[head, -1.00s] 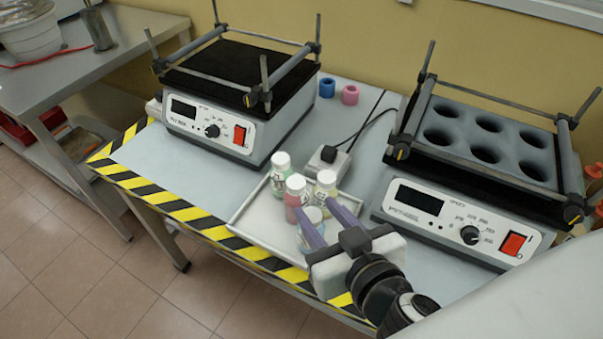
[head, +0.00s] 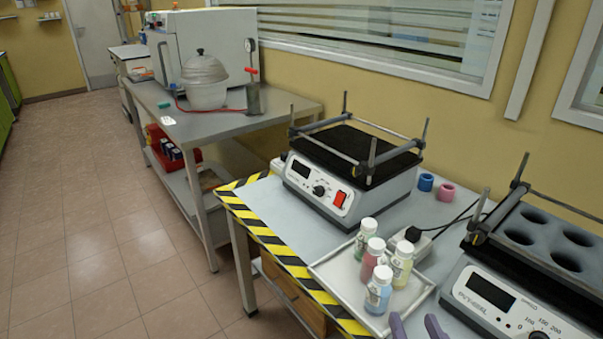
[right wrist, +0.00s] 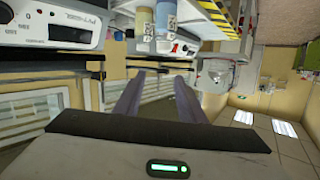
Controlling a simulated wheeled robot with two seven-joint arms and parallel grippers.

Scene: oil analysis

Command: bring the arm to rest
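My right gripper (head: 416,326) shows only by its two purple fingers at the bottom edge of the head view, apart and with nothing between them. They are just in front of the grey tray (head: 334,285). In the right wrist view the fingers (right wrist: 160,88) are also spread and empty. In the tray stand several white-capped bottles: green (head: 365,240), red (head: 373,258), yellow (head: 402,264) and blue (head: 378,290). All are upright and clear of the fingers. My left gripper is not in view.
A shaker with a flat black top (head: 350,205) stands behind the tray. A second shaker with round holes (head: 500,310) is close at the right. A blue ring (head: 426,182) and a pink ring (head: 446,192) lie behind. Striped tape (head: 262,231) marks the table edge; the floor left is clear.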

